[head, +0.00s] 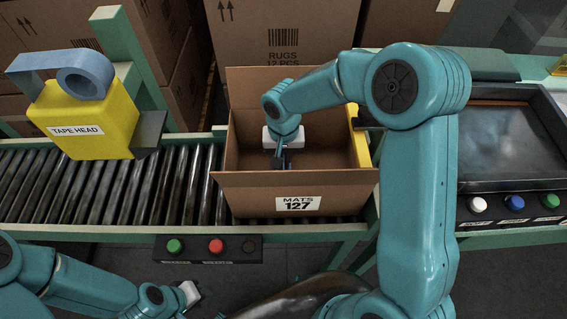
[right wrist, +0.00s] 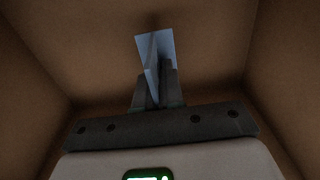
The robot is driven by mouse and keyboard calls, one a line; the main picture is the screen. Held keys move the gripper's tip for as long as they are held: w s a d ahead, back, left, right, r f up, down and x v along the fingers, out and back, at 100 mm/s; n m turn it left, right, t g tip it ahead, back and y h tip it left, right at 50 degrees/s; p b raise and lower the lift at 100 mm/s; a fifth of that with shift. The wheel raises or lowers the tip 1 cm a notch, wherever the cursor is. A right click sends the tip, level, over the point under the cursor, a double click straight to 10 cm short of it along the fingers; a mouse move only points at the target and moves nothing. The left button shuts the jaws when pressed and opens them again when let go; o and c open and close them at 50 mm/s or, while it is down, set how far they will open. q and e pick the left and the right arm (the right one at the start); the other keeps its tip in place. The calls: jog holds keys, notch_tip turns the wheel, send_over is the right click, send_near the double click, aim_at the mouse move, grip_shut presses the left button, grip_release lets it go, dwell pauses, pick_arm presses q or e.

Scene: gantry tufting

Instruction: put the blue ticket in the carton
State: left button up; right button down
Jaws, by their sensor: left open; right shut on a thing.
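The open carton (head: 245,190) stands on the roller conveyor, with a "MATS 127" label on its front. My right gripper (head: 281,160) reaches down inside it from above. In the right wrist view, my right gripper (right wrist: 157,85) is shut on the blue ticket (right wrist: 147,48), which stands up from between the fingers. Brown carton walls surround it there. I cannot tell whether the ticket touches the carton's bottom. In the head view the ticket is not clearly seen. My left gripper (head: 196,298) is open and low in front of the conveyor, apart from the carton.
A yellow tape head (head: 90,120) with a blue-grey roll stands left of the carton. Rollers (head: 110,190) between them are bare. A button box (head: 207,248) hangs at the conveyor's front. A dark screen panel (head: 505,140) with buttons is at right. Large cartons (head: 280,40) stand behind.

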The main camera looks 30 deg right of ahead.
jog(key=shift+f, duration=1.5)
jog(key=shift+f, duration=0.15)
jog(key=c, duration=1.3)
grip_release()
jog(key=shift+o, duration=0.2)
